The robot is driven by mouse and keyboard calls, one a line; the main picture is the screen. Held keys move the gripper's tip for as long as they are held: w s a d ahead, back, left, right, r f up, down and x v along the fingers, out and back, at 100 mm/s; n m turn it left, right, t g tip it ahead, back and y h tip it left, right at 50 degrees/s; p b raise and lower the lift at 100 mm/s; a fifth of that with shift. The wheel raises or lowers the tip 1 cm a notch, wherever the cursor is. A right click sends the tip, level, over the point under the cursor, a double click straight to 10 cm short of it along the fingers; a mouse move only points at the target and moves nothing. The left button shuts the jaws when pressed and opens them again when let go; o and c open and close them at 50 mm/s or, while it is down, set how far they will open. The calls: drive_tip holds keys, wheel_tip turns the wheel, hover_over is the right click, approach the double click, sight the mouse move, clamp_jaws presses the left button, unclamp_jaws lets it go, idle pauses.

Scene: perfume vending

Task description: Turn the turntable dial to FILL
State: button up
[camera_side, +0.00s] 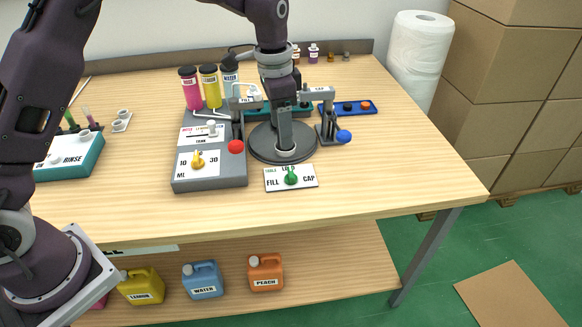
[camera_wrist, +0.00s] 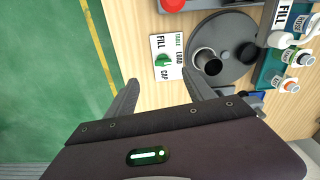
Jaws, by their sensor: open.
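The turntable dial is a green knob (camera_side: 290,177) on a white plate (camera_side: 309,184) at the table's front edge. FILL is at its left, LOAD at the top and CAP at the right. The knob appears to point up toward LOAD. In the wrist view the knob (camera_wrist: 163,61) lies ahead of the open fingertips. My gripper (camera_wrist: 160,86) is open and empty, with its fingers apart. In the side view my gripper (camera_side: 284,125) hangs over the dark round turntable (camera_side: 265,147), behind the dial. The turntable also shows in the wrist view (camera_wrist: 232,30), with a dark cup-like holder.
A grey dosing unit (camera_side: 210,183) with a yellow knob and a red button (camera_side: 236,146) stands left of the dial. A post with a blue ball (camera_side: 344,137) stands to the right. Colored bottles stand behind. The table's front right is clear.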

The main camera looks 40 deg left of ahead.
drive_tip(key=m, duration=0.1)
hover_over(291, 172)
drive_tip(key=shift+g, duration=0.3)
wheel_tip(291, 172, down, 6)
wheel_tip(291, 172, down, 8)
drive_tip(key=shift+r, duration=0.2)
drive_tip(key=shift+c, duration=0.2)
clamp_jaws()
